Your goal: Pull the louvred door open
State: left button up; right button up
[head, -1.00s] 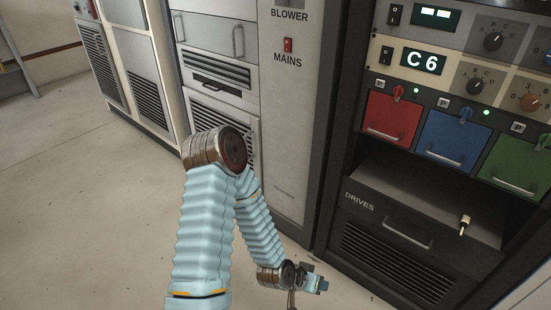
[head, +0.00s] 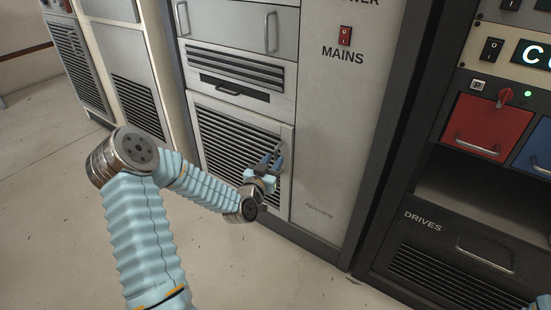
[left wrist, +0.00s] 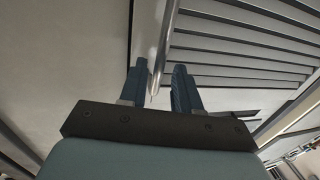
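The louvred door (head: 215,140) is a pale grey panel with dark horizontal slats, low in the middle cabinet. It looks shut. Its slats also show in the left wrist view (left wrist: 240,45). My left gripper (head: 272,156) is at the door's right side, by its upright handle. In the left wrist view the metal handle bar (left wrist: 165,40) runs between the two blue fingers of the gripper (left wrist: 160,72). The fingers are apart, with space beside the bar. The gripper hides most of the handle in the head view.
A slatted vent panel (head: 235,68) and a drawer with two handles (head: 222,25) are above the door. A plain panel with a red MAINS switch (head: 344,36) is to its right. The DRIVES rack (head: 440,245) stands further right. The floor (head: 60,220) in front is clear.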

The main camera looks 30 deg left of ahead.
pick_arm(q)
jog(key=shift+w+a, duration=0.1)
jog(key=shift+w, duration=1.15)
grip_shut()
